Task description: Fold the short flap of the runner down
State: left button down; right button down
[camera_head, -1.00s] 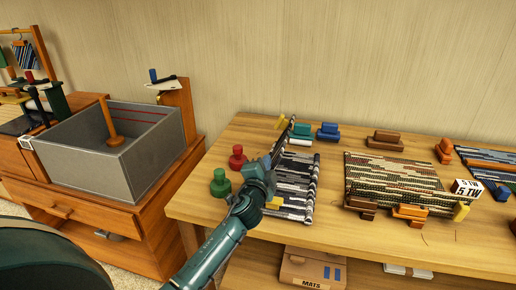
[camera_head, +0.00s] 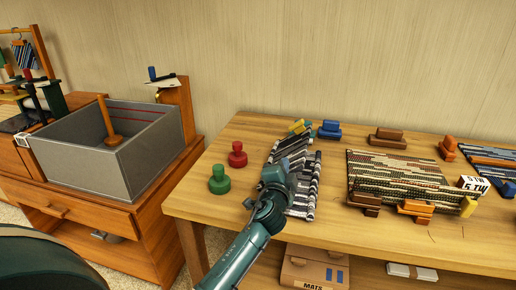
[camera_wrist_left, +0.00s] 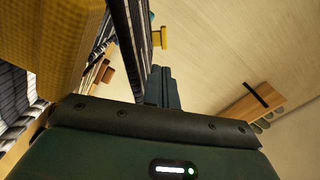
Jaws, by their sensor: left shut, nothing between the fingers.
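The runner (camera_head: 303,196) is a dark and white striped cloth at the left end of the table. Its short flap (camera_head: 288,148) rises along the left side and leans; its striped face shows. My left gripper (camera_head: 281,166) is shut and empty, over the runner against the flap; whether it touches is unclear. In the left wrist view the shut dark fingers (camera_wrist_left: 161,88) are beside a striped band of cloth (camera_wrist_left: 130,38). A yellow weight (camera_head: 297,126) is at the runner's far end. My right gripper is not in view.
A red weight (camera_head: 237,155) and a green weight (camera_head: 219,181) stand left of the runner. A blue weight (camera_head: 329,130) stands behind it. A patterned mat (camera_head: 395,178) with brown and orange weights lies to the right. A grey bin (camera_head: 62,157) stands far left.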

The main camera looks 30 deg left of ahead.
pick_arm(q)
jog(key=shift+p, duration=0.8)
jog(key=shift+s+a+r+p, duration=0.15)
jog(key=shift+a+r+p, duration=0.2)
jog(key=shift+r+p, duration=0.15)
jog(key=p+v, duration=0.1)
jog(key=v, duration=0.6)
jog(key=shift+a, duration=0.1)
